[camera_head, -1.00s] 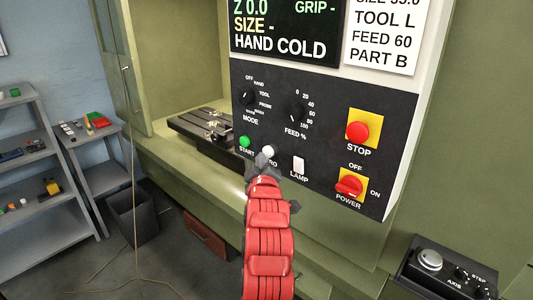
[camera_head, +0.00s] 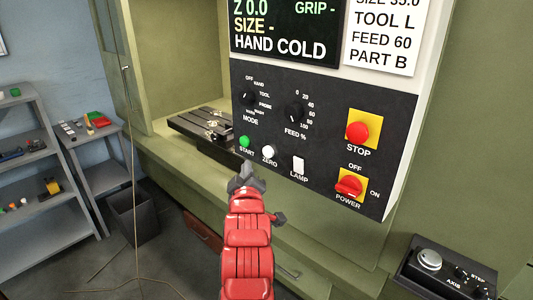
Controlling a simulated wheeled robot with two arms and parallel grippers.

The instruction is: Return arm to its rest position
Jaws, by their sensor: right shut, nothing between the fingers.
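My right arm, red, comes up from the bottom middle. Its dark gripper (camera_head: 246,172) is shut and empty, just below the green START button (camera_head: 245,142) in the picture. I cannot tell whether it touches the panel, but the white ZERO button (camera_head: 268,152) is fully visible to its right. The control panel (camera_head: 330,125) also carries a MODE knob (camera_head: 249,97), a FEED knob (camera_head: 294,113), a white LAMP switch (camera_head: 298,165), a red STOP button (camera_head: 358,131) and a red POWER switch (camera_head: 348,185). My left gripper is out of view.
A box with an AXIS knob (camera_head: 429,258) stands at the lower right. The machine's slotted table (camera_head: 205,128) is left of the panel.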

